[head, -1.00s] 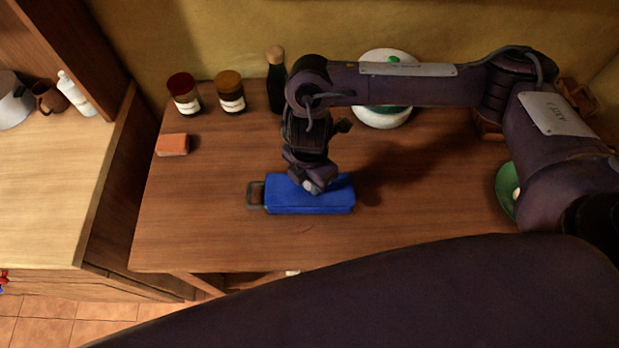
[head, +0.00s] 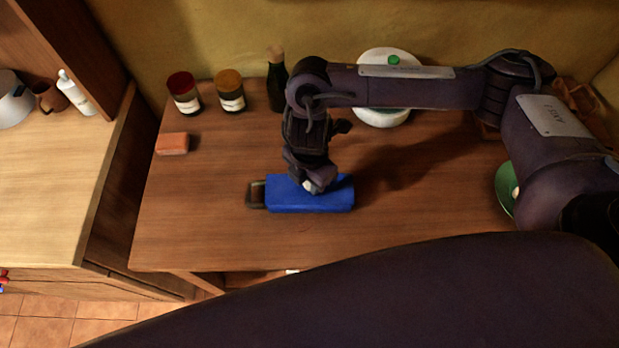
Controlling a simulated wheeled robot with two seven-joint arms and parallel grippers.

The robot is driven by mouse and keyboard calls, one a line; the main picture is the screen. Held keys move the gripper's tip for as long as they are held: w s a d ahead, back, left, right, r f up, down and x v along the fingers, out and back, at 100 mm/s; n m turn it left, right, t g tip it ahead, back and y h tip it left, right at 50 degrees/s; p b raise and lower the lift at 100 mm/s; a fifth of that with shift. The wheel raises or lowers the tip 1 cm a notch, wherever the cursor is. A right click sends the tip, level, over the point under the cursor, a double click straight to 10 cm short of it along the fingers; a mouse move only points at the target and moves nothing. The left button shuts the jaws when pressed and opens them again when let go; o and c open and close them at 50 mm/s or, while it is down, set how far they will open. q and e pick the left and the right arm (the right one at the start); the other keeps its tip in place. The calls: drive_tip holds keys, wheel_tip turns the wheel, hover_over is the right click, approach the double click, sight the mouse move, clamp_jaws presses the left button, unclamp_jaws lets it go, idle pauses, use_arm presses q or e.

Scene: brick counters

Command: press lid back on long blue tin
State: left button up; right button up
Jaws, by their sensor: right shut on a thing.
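The long blue tin (head: 335,200) lies lengthwise left to right on the wooden table. Its blue top looks like the lid, and a dark, open-looking end (head: 256,194) sticks out at its left side. Where lid and tin body meet is too small to tell. My right gripper (head: 312,189) points down at the middle of the blue top, shut on the lid. The fingertips and what they grip are partly hidden by the wrist. My left gripper is out of view.
Two jars (head: 184,100) (head: 230,97) and a dark bottle (head: 276,85) stand at the back. An orange block (head: 173,143) lies at left. A white pot (head: 385,117) is behind my arm, a green dish (head: 504,188) at right. The table's front left is clear.

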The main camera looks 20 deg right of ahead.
drive_tip(key=o, duration=1.1)
drive_tip(key=shift+c, duration=0.2)
drive_tip(key=shift+o, duration=0.4)
drive_tip(key=o, duration=0.4)
drive_tip(key=shift+r, duration=0.1)
drive_tip(key=shift+r+p, duration=3.45)
drive_tip(key=shift+p, duration=0.2)
drive_tip(key=shift+c, duration=0.4)
